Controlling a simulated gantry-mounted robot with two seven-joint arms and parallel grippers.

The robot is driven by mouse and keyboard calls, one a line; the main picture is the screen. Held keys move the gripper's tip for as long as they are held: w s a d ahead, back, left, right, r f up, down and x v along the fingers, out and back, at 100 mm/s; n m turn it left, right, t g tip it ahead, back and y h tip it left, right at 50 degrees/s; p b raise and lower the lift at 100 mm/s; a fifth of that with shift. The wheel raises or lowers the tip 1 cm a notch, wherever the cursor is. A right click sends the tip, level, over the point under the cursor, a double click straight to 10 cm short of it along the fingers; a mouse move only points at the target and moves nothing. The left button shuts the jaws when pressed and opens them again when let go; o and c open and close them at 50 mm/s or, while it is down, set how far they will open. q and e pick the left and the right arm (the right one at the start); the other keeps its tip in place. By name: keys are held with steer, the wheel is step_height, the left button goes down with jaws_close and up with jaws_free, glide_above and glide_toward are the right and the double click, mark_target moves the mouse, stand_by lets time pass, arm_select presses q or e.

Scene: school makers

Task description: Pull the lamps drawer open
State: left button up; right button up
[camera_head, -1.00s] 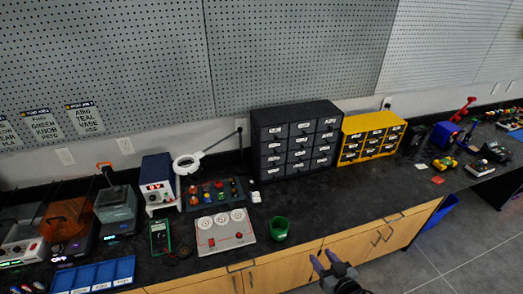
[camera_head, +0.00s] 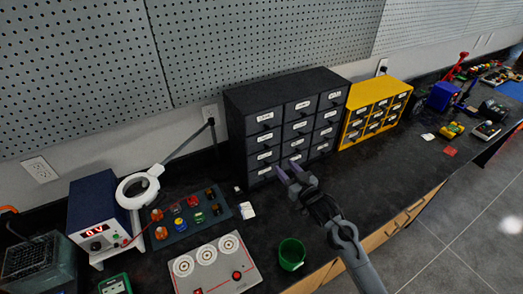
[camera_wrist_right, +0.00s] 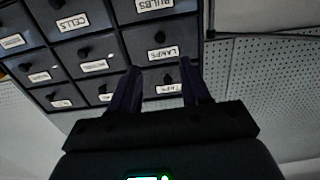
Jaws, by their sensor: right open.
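The dark drawer cabinet (camera_head: 285,124) stands on the bench against the wall, with labelled fronts and black knobs. In the right wrist view, which looks upside down, the lamps drawer (camera_wrist_right: 174,76) is in the column at the cabinet's edge and looks shut. Its knob (camera_wrist_right: 160,38) is just beyond my fingers. My right gripper (camera_head: 286,167) is open and empty in front of the lower drawers in the head view. In the right wrist view my right gripper (camera_wrist_right: 160,68) has its fingers spread across that column, apart from the knob as far as I can tell. My left gripper is not in view.
A yellow drawer cabinet (camera_head: 374,116) stands right of the dark one. The black bench top (camera_head: 375,168) is clear in front of the yellow cabinet.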

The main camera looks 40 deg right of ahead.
mark_target(268, 148)
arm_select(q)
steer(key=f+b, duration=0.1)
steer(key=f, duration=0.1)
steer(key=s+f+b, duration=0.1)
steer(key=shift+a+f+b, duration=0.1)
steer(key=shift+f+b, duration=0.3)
arm_select(e)
steer(key=w, duration=0.3)
steer(key=w+d, duration=0.1)
steer(key=w, duration=0.7)
steer(key=shift+d+f, duration=0.2)
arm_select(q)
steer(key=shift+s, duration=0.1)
arm_select(e)
steer(key=shift+c, duration=0.2)
jaws_close()
